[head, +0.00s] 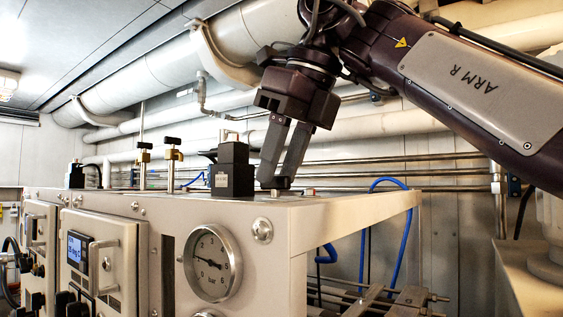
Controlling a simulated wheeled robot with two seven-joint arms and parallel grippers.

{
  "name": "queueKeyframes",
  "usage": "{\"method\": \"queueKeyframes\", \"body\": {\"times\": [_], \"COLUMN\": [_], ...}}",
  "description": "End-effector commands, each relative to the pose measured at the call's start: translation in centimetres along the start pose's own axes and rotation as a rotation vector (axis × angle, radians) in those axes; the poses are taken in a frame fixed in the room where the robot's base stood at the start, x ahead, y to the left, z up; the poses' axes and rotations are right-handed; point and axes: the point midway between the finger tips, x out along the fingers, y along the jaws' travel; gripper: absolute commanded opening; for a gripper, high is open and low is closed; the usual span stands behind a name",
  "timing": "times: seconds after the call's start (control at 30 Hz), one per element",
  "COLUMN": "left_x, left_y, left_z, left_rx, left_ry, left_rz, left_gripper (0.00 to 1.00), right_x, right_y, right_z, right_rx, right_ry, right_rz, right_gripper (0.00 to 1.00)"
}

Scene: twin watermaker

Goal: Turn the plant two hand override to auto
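My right gripper (277,182) points down at the top of the beige cabinet (345,210). Its two grey fingers are slightly apart, with their tips right at a small dark knob-like part (281,184) on the cabinet top. I cannot tell whether they clamp it or only stand around it. A black block-shaped valve body (232,172) stands just left of the fingers. No label shows which part is the plant two hand override, and its setting is not readable. My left gripper is not in view.
A similar black block (75,176) stands farther back at left. Two brass valves with black handles (172,155) rise between. A pressure gauge (212,263) and a lit display (77,251) are on the front. Pipes run behind; blue hoses (405,235) hang at right.

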Motion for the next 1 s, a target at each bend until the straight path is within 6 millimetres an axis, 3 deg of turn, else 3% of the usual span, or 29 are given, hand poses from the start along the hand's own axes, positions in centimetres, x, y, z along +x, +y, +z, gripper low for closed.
{"method": "queueKeyframes", "body": {"times": [0.37,0.8,1.0], "left_x": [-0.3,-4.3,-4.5], "left_y": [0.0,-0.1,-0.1], "left_z": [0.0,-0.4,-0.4], "left_rx": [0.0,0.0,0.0], "left_ry": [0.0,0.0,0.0], "left_rz": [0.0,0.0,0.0], "left_gripper": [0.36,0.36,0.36], "right_x": [-0.3,-7.2,-7.7], "right_y": [0.0,0.0,0.0], "right_z": [0.0,0.2,0.1], "right_rx": [-0.003,-0.001,-0.002], "right_ry": [0.004,0.003,0.003], "right_rz": [0.001,0.001,0.001], "right_gripper": [0.33,0.33,0.33]}}
